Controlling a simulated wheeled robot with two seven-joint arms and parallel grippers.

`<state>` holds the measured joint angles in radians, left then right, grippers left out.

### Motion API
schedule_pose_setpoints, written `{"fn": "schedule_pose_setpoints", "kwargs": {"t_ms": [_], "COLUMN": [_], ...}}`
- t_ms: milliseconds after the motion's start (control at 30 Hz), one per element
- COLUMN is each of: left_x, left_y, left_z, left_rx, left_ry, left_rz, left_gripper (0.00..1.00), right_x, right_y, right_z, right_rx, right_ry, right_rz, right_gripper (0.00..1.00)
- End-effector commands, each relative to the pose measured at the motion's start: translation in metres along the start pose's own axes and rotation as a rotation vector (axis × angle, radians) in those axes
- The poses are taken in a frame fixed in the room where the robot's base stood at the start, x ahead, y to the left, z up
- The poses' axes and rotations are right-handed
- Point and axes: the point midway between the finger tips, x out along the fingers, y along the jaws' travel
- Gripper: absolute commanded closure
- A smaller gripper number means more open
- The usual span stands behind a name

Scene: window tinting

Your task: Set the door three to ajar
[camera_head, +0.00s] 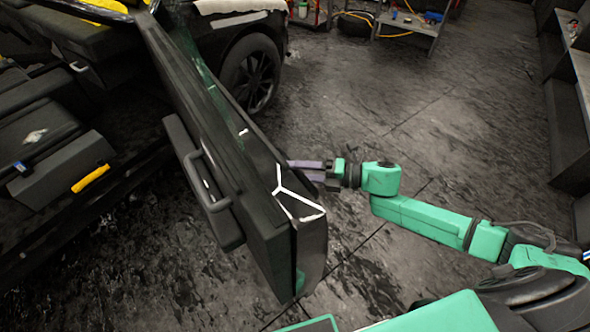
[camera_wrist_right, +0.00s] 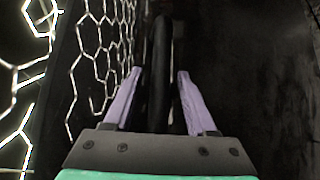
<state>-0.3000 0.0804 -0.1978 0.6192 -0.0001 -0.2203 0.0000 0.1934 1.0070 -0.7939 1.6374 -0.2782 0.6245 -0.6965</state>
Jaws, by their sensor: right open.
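A dark car door (camera_head: 262,215) stands swung out from the car, its edge towards me in the head view. Its inner side, with a grab handle (camera_head: 207,182), faces left. My right gripper (camera_head: 290,168) is at the door's outer side, near the free edge, with purple fingers pointing left. In the right wrist view my right gripper (camera_wrist_right: 160,75) is open. A dark upright bar (camera_wrist_right: 162,45), which looks like the outer door handle, lies between its fingers. Contact cannot be told. The fingertips are partly hidden in the head view. My left gripper is not in view.
The car's interior (camera_head: 50,150) is at the left and a wheel (camera_head: 250,75) stands behind the door. A cart (camera_head: 415,25) is at the far back and dark shelving (camera_head: 570,100) at the right. The floor (camera_head: 400,110) between is clear.

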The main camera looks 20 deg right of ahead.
Motion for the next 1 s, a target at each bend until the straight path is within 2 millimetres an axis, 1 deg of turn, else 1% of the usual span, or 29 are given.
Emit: {"fn": "schedule_pose_setpoints", "kwargs": {"t_ms": [67,100,167,200,233,1000], "left_x": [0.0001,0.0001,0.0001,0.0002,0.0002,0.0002], "left_y": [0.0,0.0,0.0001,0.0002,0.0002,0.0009], "left_z": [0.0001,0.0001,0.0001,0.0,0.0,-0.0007], "left_rx": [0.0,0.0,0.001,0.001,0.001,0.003], "left_ry": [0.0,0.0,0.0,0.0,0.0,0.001], "left_rz": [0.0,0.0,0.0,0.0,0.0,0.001], "left_gripper": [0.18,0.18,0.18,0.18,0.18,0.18], "right_x": [-0.0003,-0.0003,-0.0004,-0.0005,-0.0005,-0.0008], "right_y": [-0.0002,-0.0002,-0.0001,-0.0001,-0.0002,-0.0004], "right_z": [-0.0001,0.0,0.0,0.0,0.0,-0.0001], "right_rx": [0.0,0.0,0.0,0.001,0.001,0.001], "right_ry": [0.0,0.0,0.0,0.0,0.0,0.0], "right_rz": [0.0,0.0,0.0,0.001,0.001,0.0], "right_gripper": [0.43,0.58,0.81,0.97,1.0,1.0]}}
